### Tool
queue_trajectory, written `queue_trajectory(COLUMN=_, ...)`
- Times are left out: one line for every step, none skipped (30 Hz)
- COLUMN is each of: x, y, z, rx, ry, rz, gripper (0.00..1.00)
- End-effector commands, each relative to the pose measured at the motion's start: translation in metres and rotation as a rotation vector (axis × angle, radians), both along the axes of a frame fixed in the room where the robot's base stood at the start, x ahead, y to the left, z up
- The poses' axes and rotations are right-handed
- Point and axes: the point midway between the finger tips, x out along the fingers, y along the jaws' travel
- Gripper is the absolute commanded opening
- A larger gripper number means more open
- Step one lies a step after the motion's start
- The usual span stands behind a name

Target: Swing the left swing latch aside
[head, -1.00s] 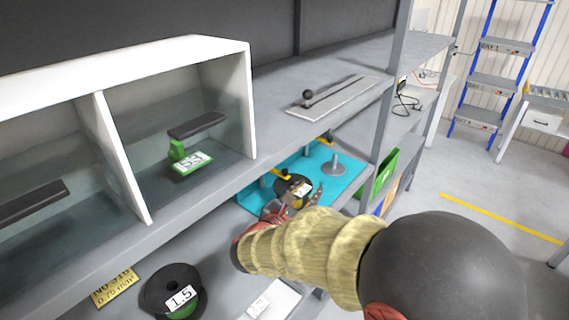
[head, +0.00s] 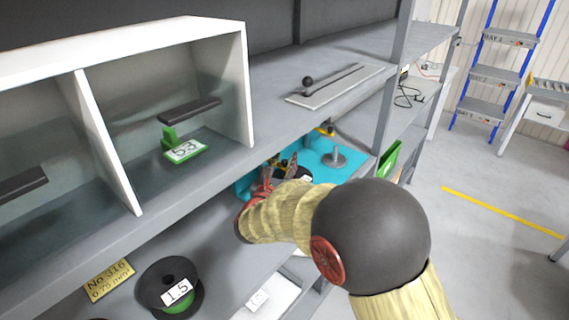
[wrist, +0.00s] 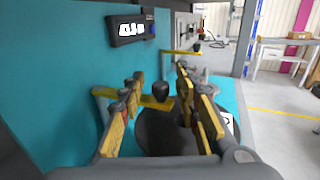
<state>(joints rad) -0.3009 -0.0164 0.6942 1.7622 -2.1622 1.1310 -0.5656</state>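The left swing latch (wrist: 106,93) is a yellow bar with a black knob (wrist: 160,91), ahead of my gripper in the wrist view. My gripper (wrist: 160,84) is open, with yellow-padded fingers on either side of the knob; I cannot tell whether they touch it. In the head view, my gripper (head: 283,168) hides the left latch. A black reel (wrist: 155,132) with a white label lies below the latch, partly hidden by the fingers. A second yellow latch (wrist: 178,52) with a black knob is farther back.
A teal panel (wrist: 60,70) rises close on the left, carrying a black display (wrist: 130,30). In the head view, a grey shelf (head: 225,160) overhangs the bay. A grey spindle (head: 334,157) stands on the teal base, and a black reel (head: 168,285) sits on the lower shelf.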

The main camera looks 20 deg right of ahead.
Motion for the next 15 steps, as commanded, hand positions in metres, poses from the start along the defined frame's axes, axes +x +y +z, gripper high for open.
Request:
queue_trajectory(x=0.0009, y=-0.0005, z=-0.0002, rx=0.0, ry=0.0, rz=0.0, gripper=0.33)
queue_trajectory(x=0.001, y=-0.0006, z=-0.0001, rx=0.0, ry=0.0, rz=0.0, gripper=0.33)
queue_trajectory(x=0.0011, y=-0.0005, z=0.0, rx=0.0, ry=0.0, rz=0.0, gripper=0.33)
queue_trajectory(x=0.0011, y=-0.0005, z=0.0001, rx=0.0, ry=0.0, rz=0.0, gripper=0.33)
queue_trajectory(x=0.001, y=-0.0005, z=0.0001, rx=0.0, ry=0.0, rz=0.0, gripper=0.33)
queue_trajectory(x=0.0009, y=-0.0006, z=0.0001, rx=0.0, ry=0.0, rz=0.0, gripper=0.33)
queue_trajectory(x=0.0009, y=-0.0005, z=0.0001, rx=0.0, ry=0.0, rz=0.0, gripper=0.33)
queue_trajectory(x=0.0008, y=-0.0006, z=0.0001, rx=0.0, ry=0.0, rz=0.0, gripper=0.31)
queue_trajectory(x=0.0008, y=-0.0006, z=0.0001, rx=0.0, ry=0.0, rz=0.0, gripper=0.29)
queue_trajectory(x=0.0008, y=-0.0006, z=0.0001, rx=0.0, ry=0.0, rz=0.0, gripper=0.28)
queue_trajectory(x=0.0008, y=-0.0006, z=0.0001, rx=0.0, ry=0.0, rz=0.0, gripper=0.26)
queue_trajectory(x=0.0007, y=-0.0006, z=0.0001, rx=0.0, ry=0.0, rz=0.0, gripper=0.23)
queue_trajectory(x=0.0007, y=-0.0006, z=0.0, rx=0.0, ry=0.0, rz=0.0, gripper=0.22)
queue_trajectory(x=0.0007, y=-0.0006, z=0.0, rx=0.0, ry=0.0, rz=0.0, gripper=0.2)
queue_trajectory(x=0.0007, y=-0.0006, z=0.0001, rx=0.0, ry=0.0, rz=0.0, gripper=0.18)
